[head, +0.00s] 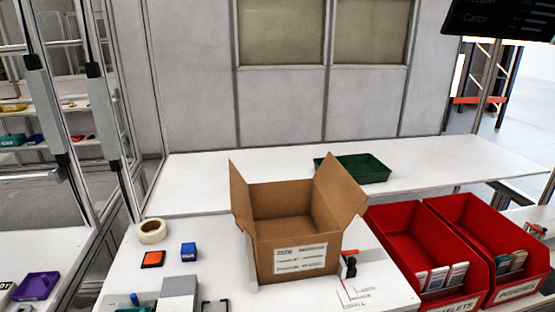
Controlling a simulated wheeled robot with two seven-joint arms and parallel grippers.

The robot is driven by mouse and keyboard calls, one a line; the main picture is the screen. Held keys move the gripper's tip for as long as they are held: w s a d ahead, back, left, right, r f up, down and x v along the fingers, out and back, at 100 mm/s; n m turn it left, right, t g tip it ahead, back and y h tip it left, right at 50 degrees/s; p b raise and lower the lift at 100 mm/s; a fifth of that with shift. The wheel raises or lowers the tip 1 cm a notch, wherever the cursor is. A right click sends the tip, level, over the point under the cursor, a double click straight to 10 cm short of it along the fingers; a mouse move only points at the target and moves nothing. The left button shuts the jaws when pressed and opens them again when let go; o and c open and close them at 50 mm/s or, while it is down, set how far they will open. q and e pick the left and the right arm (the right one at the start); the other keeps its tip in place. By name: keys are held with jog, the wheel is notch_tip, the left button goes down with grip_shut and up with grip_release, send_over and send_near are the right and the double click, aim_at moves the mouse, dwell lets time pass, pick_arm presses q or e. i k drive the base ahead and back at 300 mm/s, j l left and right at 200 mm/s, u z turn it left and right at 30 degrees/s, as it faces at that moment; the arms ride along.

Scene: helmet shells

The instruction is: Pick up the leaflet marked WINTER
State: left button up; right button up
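I cannot make out a leaflet marked WINTER. Several small white upright pieces (441,279), possibly leaflets, stand at the front of the left red bin (405,235). The visible end of that bin's front label seems to read "LETS". Any print on the pieces is too small to read. Neither of my grippers is in view.
An open cardboard box (285,232) stands mid-table, flaps up. A second red bin (487,230) holds several tan and green pieces (512,262). A tape roll (151,231), orange pad (152,260) and blue block (188,252) lie left. A green tray (362,172) sits behind.

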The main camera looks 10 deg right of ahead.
aim_at(436, 278)
jog(key=z, duration=1.45)
jog(key=i+l+u, duration=0.25)
jog(key=i+l, duration=0.2)
jog(key=i, duration=0.1)
